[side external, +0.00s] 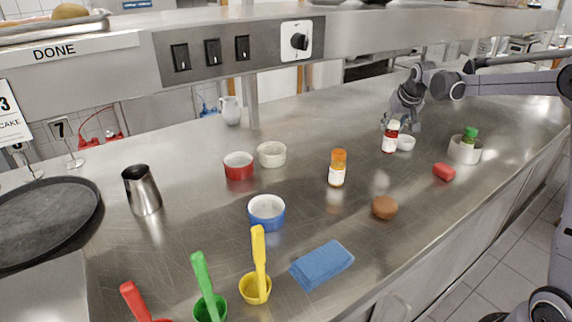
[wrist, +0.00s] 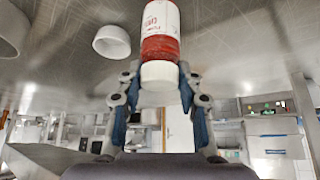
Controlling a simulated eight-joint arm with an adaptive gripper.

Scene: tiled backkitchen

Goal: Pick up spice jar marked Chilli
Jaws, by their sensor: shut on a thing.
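The spice jar (side external: 390,137) has red contents, a white label and a white cap. It also shows in the wrist view (wrist: 160,45), where the red lettering on its label is too small to read surely. My gripper (side external: 399,121) is at the jar's top. In the wrist view my gripper (wrist: 160,82) has its blue-padded fingers on both sides of the white cap, shut on the jar. The jar looks roughly upright in the side view. I cannot tell whether its base touches the counter.
A small white bowl (side external: 406,143) stands close beside the jar. To the right are a white pot (side external: 465,151) holding a green-capped jar (side external: 470,134) and a red block (side external: 444,172). An orange-capped jar (side external: 338,168) and brown round piece (side external: 384,207) stand left on the steel counter.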

